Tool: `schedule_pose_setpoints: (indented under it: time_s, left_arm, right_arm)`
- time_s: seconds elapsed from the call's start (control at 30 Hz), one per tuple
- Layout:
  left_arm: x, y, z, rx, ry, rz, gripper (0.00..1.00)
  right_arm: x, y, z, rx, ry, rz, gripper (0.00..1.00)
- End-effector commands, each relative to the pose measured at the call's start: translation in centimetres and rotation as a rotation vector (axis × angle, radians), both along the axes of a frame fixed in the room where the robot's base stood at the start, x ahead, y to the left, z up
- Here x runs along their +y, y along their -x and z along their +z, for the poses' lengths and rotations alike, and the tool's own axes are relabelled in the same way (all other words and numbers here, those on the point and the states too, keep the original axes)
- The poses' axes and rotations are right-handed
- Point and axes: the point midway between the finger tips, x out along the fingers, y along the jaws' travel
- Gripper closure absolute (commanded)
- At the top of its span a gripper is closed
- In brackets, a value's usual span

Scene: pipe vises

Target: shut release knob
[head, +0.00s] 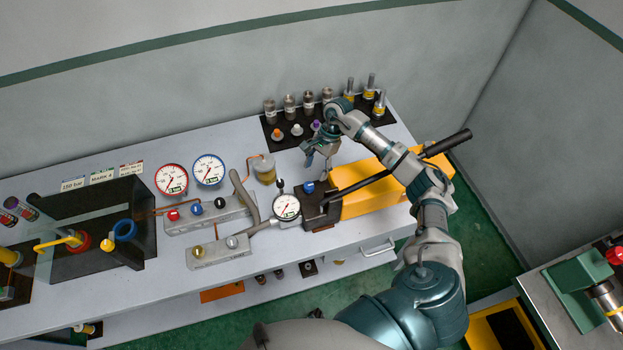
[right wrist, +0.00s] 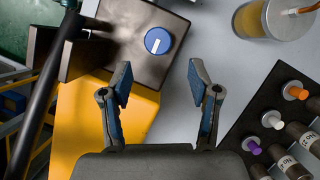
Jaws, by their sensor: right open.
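The release knob looks to be the blue round knob (head: 309,187) with a white bar mark, on top of the dark block (head: 323,214) at the front of the yellow hand pump (head: 365,190). The right wrist view also shows the blue knob (right wrist: 158,41), beyond the fingertips and roughly midway between them. My right gripper (head: 319,160) is open and empty above the bench, a little behind the knob, and does not touch it. Its two fingers (right wrist: 159,80) stand apart in the right wrist view. My left gripper is not in view.
The pump's black lever (head: 380,179) slants up to the right. A small dial gauge (head: 286,207) sits left of the block. A jar of amber liquid (head: 265,170) stands nearby. Behind the gripper, a black rack (head: 279,142) holds fittings and coloured caps.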

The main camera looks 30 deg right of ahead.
Motion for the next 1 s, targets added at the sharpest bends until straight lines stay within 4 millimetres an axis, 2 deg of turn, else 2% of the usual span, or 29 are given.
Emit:
schedule_pose_setpoints:
  time_s: [0.1,0.2,0.4,0.53,0.7,0.93,1.0]
  left_arm:
    - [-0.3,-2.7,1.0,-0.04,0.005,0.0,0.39]
    - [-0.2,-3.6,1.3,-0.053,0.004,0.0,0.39]
    - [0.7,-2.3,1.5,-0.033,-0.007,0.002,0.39]
    - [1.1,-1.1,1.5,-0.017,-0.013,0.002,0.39]
    - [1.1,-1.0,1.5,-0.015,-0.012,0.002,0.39]
    - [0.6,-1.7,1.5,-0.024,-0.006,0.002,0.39]
    - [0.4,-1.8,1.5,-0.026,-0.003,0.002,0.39]
  right_arm:
    - [1.2,0.4,-2.1,0.002,-0.001,0.002,0.39]
    - [1.8,0.6,-3.5,0.001,0.0,0.001,0.39]
    - [2.2,0.6,-5.3,-0.001,-0.001,0.001,0.39]
    - [2.2,0.6,-5.6,-0.002,-0.002,0.0,0.39]
    - [2.2,0.6,-5.6,-0.002,-0.002,0.0,0.39]
    - [2.2,0.6,-5.6,-0.002,-0.001,0.0,0.96]
    - [2.3,0.6,-5.6,-0.001,0.0,0.001,0.98]
